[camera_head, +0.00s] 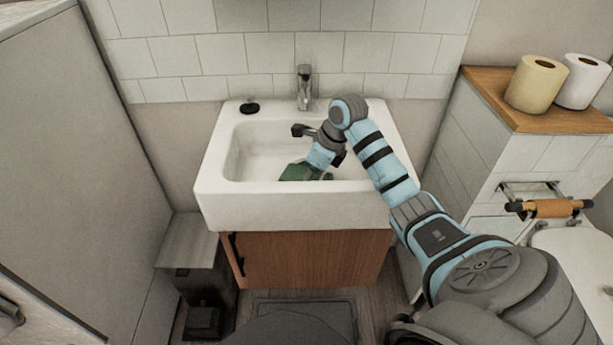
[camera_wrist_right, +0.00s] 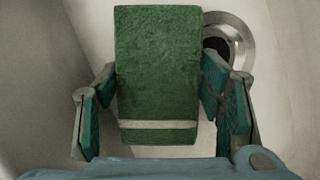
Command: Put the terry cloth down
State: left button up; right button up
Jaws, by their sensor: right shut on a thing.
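The green terry cloth (camera_head: 294,173) shows in the basin of the white sink (camera_head: 222,205) in the head view, partly hidden by my right arm. In the right wrist view the cloth (camera_wrist_right: 157,70) is a green folded rectangle with a pale stripe near its lower end. My right gripper (camera_wrist_right: 160,105) is shut on the cloth, with a finger on each side of it. The gripper reaches down inside the basin. I cannot tell whether the cloth touches the basin floor. My left gripper is not in view.
The drain (camera_wrist_right: 228,42) lies beside the cloth in the right wrist view. A faucet (camera_head: 304,88) stands at the sink's back edge, with a black stopper (camera_head: 249,107) to its left. Toilet rolls (camera_head: 537,84) stand on a wooden ledge (camera_head: 487,83) at right. The basin's left part is clear.

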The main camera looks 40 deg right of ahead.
jog(key=o, duration=1)
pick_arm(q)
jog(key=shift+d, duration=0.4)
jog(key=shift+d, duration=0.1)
pick_arm(e)
jog(key=shift+r, duration=0.15)
pick_arm(q)
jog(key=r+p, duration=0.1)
jog(key=p, duration=0.1)
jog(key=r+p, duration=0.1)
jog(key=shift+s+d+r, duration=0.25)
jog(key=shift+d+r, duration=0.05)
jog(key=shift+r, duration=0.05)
pick_arm(e)
jog(key=v, duration=1.2)
jog(key=shift+w+d, duration=0.1)
